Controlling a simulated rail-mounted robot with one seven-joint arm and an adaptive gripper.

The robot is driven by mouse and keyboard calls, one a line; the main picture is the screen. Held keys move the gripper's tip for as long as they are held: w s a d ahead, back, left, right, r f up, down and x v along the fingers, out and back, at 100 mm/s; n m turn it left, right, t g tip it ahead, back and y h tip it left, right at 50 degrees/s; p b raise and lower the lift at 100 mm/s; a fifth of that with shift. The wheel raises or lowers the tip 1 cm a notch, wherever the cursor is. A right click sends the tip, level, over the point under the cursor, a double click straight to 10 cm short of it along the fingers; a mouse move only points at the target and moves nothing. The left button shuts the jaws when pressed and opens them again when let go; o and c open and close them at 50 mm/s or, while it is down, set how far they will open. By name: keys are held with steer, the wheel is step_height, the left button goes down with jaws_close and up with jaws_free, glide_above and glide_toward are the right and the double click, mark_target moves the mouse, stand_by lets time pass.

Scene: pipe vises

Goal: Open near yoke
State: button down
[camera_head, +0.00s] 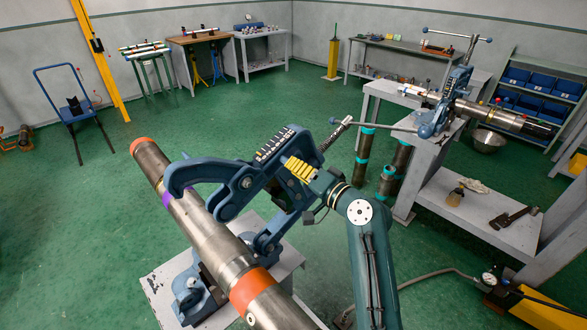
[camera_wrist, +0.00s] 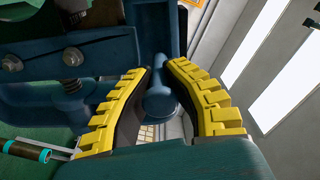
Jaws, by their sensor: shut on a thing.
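The near yoke (camera_head: 235,180) is a blue casting with a row of black blocks on top. It stands tilted above the pipe (camera_head: 200,225), its curved hook end reaching left over the pipe. Its lower arm meets the near vise base (camera_head: 190,295) at the right side of the pipe. My gripper (camera_head: 300,169), with yellow ribbed fingers, is at the yoke's upper right. In the wrist view my gripper (camera_wrist: 170,95) has its fingers around a rounded blue part of the yoke (camera_wrist: 157,100). The exact contact in the head view is partly hidden.
A second vise (camera_head: 435,115) holding a pipe stands on the bench (camera_head: 430,160) at the right. Several dark pipe pieces stand on the floor behind my arm. A yellow machine (camera_head: 540,310) with a hose is at lower right.

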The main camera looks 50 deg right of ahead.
steer(key=shift+f, duration=0.15)
steer(key=c, duration=1)
jaws_free()
steer(key=s, duration=0.4)
steer(key=s+a, duration=0.1)
steer(key=s, duration=0.6)
steer(key=shift+s+a, duration=0.4)
